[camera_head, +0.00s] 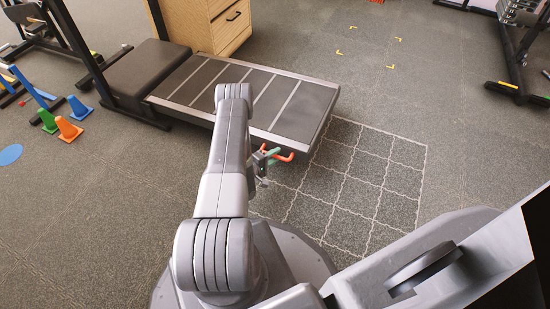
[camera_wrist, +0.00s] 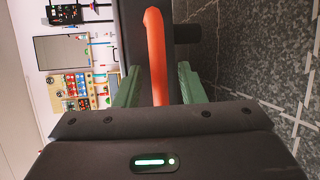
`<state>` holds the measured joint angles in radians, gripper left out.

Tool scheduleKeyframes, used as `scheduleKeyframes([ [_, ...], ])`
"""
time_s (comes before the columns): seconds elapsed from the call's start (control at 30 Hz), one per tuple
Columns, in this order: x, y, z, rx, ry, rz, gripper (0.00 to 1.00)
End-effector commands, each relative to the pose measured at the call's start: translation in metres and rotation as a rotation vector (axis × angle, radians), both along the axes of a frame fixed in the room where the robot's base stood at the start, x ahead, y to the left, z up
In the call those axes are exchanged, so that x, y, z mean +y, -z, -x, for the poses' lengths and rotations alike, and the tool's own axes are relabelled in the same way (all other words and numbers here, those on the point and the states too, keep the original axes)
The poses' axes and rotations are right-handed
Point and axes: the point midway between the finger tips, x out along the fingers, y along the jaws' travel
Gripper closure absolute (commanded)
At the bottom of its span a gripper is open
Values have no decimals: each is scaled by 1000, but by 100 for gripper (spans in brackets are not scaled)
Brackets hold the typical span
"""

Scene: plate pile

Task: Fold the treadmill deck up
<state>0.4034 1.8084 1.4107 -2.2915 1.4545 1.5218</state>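The treadmill deck (camera_head: 290,103), dark with pale cross stripes, lies low and roughly flat in the head view, its hinged end by the black motor housing (camera_head: 147,68). An orange-red handle (camera_head: 286,157) sticks out from its near end. My gripper (camera_head: 267,158), with green fingers, is at this handle, partly hidden by my arm. In the wrist view the handle (camera_wrist: 155,50) runs between the two fingers of my gripper (camera_wrist: 158,80), with a gap visible on each side. The gripper is open around the handle. The dark end of the deck is behind it.
A wooden drawer cabinet (camera_head: 215,22) stands behind the deck. Orange and green cones (camera_head: 68,129) and a blue disc (camera_head: 10,154) are on the floor at left. A dark rack (camera_head: 515,60) stands at far right. The floor with white grid lines (camera_head: 365,175) is clear.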

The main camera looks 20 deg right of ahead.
Motion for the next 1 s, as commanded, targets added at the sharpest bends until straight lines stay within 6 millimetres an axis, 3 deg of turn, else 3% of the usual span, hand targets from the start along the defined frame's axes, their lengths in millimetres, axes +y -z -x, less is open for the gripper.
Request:
scheduleKeyframes([
  [0.33, -5, 1, -1, 0, 0, -1, 64],
  [0.53, -4, 1, -1, 0, 0, -1, 100],
  [0.83, -4, -5, -1, 4, 0, 4, 100],
  [1.0, -3, -31, -3, 27, 0, 24, 100],
])
